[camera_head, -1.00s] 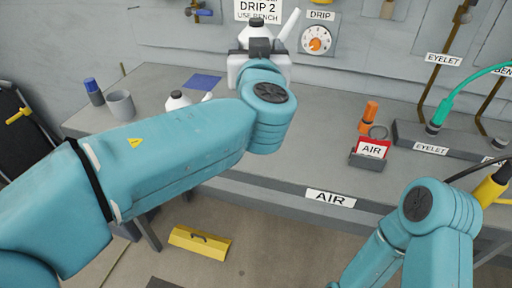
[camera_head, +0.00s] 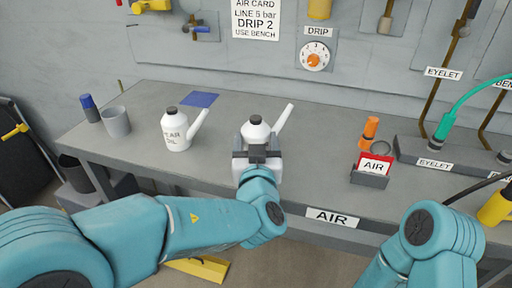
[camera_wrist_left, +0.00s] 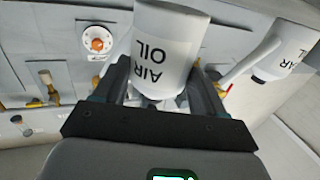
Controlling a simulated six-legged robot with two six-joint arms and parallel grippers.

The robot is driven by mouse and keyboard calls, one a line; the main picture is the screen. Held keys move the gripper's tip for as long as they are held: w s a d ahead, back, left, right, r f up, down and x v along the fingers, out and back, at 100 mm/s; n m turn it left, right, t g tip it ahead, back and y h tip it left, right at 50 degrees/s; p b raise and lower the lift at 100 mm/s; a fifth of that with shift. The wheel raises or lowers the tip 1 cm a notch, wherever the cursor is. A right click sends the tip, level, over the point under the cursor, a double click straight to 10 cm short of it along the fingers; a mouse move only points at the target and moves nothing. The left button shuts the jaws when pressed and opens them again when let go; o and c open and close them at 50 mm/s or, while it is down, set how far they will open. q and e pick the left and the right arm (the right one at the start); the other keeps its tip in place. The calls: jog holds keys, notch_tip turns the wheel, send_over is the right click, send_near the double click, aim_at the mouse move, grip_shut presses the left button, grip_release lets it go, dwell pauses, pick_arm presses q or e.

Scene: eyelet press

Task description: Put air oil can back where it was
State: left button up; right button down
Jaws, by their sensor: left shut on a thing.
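My left gripper (camera_head: 256,153) is shut on a white oil can (camera_head: 257,130) with a dark cap and a spout pointing up to the right. In the left wrist view this can (camera_wrist_left: 165,50) fills the space between the fingers, and its label reads AIR OIL, upside down. It is over the middle of the bench; I cannot tell whether its base touches the top. My right gripper is out of view; only my right arm shows.
A blue mat (camera_head: 200,99) lies behind the second can on the grey bench (camera_head: 320,150). A grey cup (camera_head: 116,122) and a blue-capped bottle (camera_head: 90,108) stand at left.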

pick_arm(q)
jog(key=shift+f, duration=0.65)
jog(key=shift+f, duration=0.1)
jog(key=o, duration=1)
